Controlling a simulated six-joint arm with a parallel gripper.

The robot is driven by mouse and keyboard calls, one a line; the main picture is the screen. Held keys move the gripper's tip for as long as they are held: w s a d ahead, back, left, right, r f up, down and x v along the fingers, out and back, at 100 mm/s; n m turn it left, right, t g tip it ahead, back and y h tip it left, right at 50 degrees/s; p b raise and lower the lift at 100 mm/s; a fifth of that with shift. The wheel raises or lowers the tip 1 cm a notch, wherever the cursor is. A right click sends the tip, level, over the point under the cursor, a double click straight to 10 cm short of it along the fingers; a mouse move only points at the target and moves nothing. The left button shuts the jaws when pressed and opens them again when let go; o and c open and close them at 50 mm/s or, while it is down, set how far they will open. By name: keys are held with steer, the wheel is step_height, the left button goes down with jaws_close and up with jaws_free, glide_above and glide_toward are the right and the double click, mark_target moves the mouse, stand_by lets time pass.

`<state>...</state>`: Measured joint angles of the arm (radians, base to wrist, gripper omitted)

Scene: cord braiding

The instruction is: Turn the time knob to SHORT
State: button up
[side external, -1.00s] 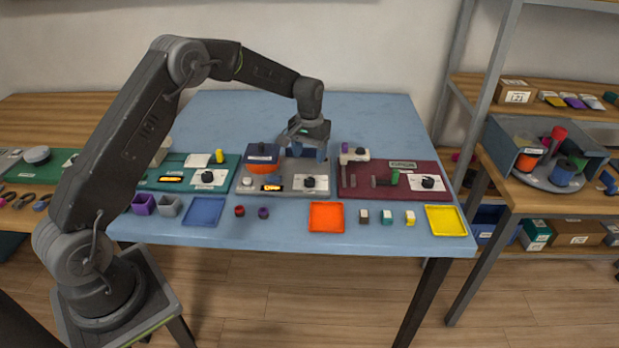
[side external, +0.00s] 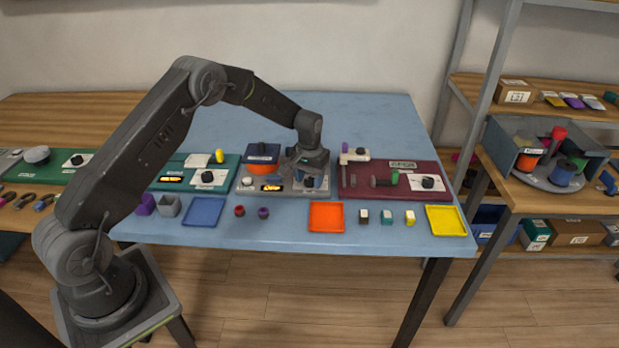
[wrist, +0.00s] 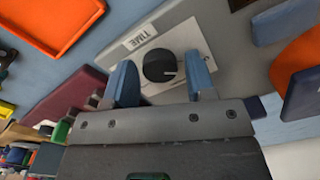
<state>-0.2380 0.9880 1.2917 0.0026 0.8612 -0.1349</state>
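The time knob (wrist: 160,66) is a round black dial on a white plate marked TIME (wrist: 140,42), seen in the wrist view. The plate sits on a grey panel (wrist: 228,50). My gripper (wrist: 160,80) is open, with one blue finger on each side of the knob and a gap to it on both sides. In the side external view my gripper (side external: 308,180) is low over the right end of the grey panel and mostly hides the knob. The knob's pointer and the setting it marks cannot be read.
A dark red panel (side external: 405,189) with another knob lies to the right and a green panel (side external: 228,176) to the left. A blue and orange unit (side external: 262,152) stands on the grey panel. An orange tray (side external: 326,217) lies in front.

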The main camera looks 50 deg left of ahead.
steer(key=c, duration=0.7)
steer(key=shift+m, duration=0.3)
steer(key=m, duration=0.4)
steer(key=shift+m, duration=0.4)
steer(key=m, duration=0.5)
steer(key=shift+m, duration=0.3)
steer(key=o, duration=0.9)
